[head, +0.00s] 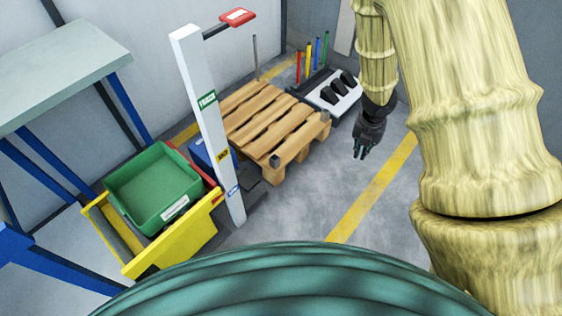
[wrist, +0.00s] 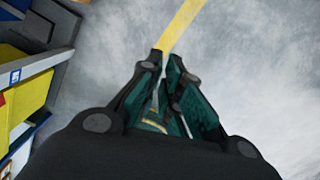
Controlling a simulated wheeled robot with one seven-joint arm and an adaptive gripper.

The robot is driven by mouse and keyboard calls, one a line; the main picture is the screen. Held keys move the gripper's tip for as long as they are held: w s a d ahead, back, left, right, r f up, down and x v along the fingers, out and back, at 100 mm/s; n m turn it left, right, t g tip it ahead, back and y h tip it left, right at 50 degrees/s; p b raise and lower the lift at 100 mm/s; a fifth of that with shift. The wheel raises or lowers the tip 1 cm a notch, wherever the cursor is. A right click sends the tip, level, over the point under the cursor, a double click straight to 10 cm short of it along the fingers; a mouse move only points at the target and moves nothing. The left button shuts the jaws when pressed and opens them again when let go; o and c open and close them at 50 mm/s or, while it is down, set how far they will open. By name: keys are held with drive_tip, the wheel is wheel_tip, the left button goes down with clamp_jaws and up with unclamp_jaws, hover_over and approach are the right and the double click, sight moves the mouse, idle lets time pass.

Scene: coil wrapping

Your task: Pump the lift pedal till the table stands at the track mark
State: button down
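A white post (head: 207,125) stands upright left of the middle in the head view. It carries a green label reading TRACK (head: 207,99), a yellow label (head: 222,155) lower down and a blue label (head: 233,190) near the foot. A dark base (head: 252,190) lies beside the post foot. A white panel with several black pedal-like pieces (head: 335,92) lies on the floor behind the pallet; I cannot tell which is the lift pedal. My gripper (head: 361,154) hangs above bare floor, fingers down, apart from everything. The wrist view shows its fingers (wrist: 167,65) with a narrow empty gap.
A wooden pallet (head: 272,120) lies behind the post. A yellow bin (head: 180,245) holding a green crate (head: 155,188) stands at left, near a grey-topped bench (head: 60,70). A red piece (head: 237,17) juts from the post top. Floor around the yellow line (head: 375,188) is clear.

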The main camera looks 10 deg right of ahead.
drive_tip(key=s+a+f+m+y, duration=0.3)
drive_tip(key=s+a+f+m, duration=0.85)
drive_tip(key=m, duration=0.25)
drive_tip(key=s+a+f+m+h, duration=0.1)
drive_tip(key=s+f+m, duration=0.2)
drive_tip(key=s+m, duration=0.4)
drive_tip(key=s+f+m+h, duration=0.1)
drive_tip(key=s+f+m, duration=0.2)
drive_tip(key=s+m, duration=0.4)
drive_tip(key=shift+s+a+f+m+g, duration=0.35)
drive_tip(key=shift+s+m+g, duration=0.05)
drive_tip(key=shift+m, duration=0.5)
drive_tip(key=shift+s+d, duration=0.1)
